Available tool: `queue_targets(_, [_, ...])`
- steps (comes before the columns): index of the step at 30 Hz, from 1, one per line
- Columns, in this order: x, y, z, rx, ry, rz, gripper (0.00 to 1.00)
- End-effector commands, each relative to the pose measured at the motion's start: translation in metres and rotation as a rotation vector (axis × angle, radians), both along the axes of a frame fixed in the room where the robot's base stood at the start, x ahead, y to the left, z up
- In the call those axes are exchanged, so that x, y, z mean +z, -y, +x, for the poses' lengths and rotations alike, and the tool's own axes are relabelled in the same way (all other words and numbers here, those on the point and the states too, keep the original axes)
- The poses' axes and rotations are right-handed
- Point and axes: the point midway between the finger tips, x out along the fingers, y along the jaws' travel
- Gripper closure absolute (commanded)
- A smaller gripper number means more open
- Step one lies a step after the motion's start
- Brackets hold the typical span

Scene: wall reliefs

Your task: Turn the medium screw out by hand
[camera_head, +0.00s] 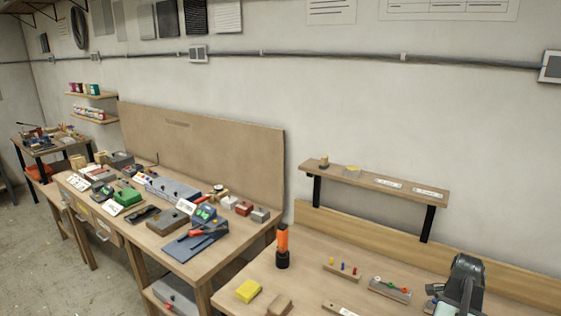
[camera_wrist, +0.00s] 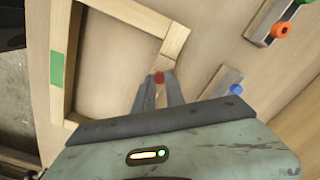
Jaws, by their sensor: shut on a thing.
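A small red piece (camera_wrist: 159,78), which appears to be the medium screw's head, sits between the two grey fingertips of my gripper (camera_wrist: 159,87) in the wrist view. My gripper is shut on it. Its shaft and what it sits in are hidden by the fingers. In the head view my arm's end (camera_head: 464,285) is at the lower right, and the fingertips and the screw cannot be made out there.
A grey strip with a blue knob (camera_wrist: 236,89) lies right of the fingers. A block with a green and an orange knob (camera_wrist: 280,31) is at upper right. A light wooden frame (camera_wrist: 60,40) with a green patch borders the left. An orange-black flashlight (camera_head: 283,247) stands farther left.

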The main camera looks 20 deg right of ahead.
Motion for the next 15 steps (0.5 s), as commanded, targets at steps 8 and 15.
queue_targets(8, [0.0002,0.0001,0.0004,0.148,0.000,0.000,1.00])
queue_targets(15, [0.0003,0.0001,0.0007,0.444,0.000,0.000,1.00])
